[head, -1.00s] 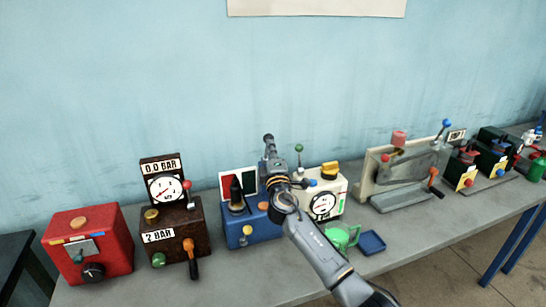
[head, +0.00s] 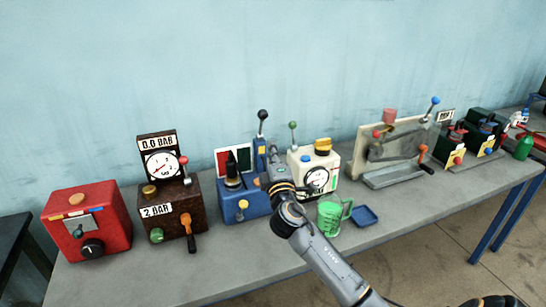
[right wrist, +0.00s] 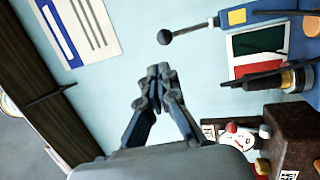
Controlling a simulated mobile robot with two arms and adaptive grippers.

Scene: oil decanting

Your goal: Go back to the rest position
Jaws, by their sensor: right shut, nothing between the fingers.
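My right arm comes in from the bottom right of the head view. Its gripper (head: 272,160) is in front of the blue machine (head: 238,205) and left of the white gauge machine (head: 318,170), pointing away towards the wall. In the right wrist view the two fingers (right wrist: 154,82) are together at the tips and hold nothing. A black-knobbed lever (right wrist: 166,37) is beyond the tips, apart from them. It also stands upright on the blue machine in the head view (head: 262,115). My left gripper is not in view.
A green mug (head: 329,219) and a small blue tray (head: 365,216) are right of my wrist on the grey table (head: 270,277). A red box (head: 88,222) and a brown gauge box (head: 168,212) stand left. A lever-and-plate rig (head: 392,150) stands right. The table's front is mostly clear.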

